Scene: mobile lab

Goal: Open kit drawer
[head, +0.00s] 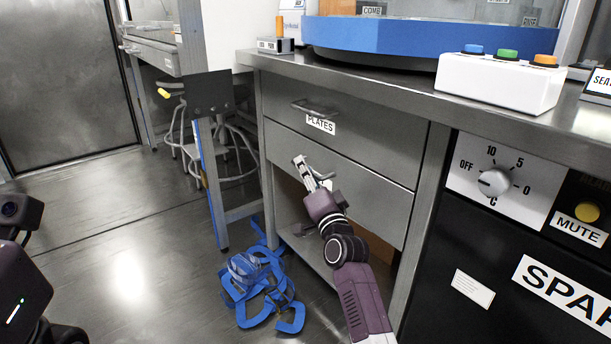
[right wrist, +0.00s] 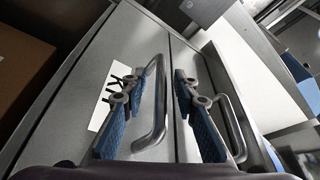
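The cabinet has two stacked metal drawers. The upper drawer (head: 380,132) carries the label "PLATES" and a bar handle (head: 315,107); it looks shut. The lower drawer (head: 372,200) also looks shut, its front flush. My right gripper (head: 313,172) is in front of it, hiding its handle in the head view. In the right wrist view, the lower drawer's handle (right wrist: 157,110) lies between the open fingers of my right gripper (right wrist: 160,85), with a gap on the right side. My left gripper's fingers are out of view.
The upper drawer's handle (right wrist: 232,128) is close beside the right finger in the wrist view. A tangled blue strap (head: 262,285) lies on the floor left of the cabinet. A stool (head: 225,150) stands behind. A button box (head: 500,80) sits on the counter.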

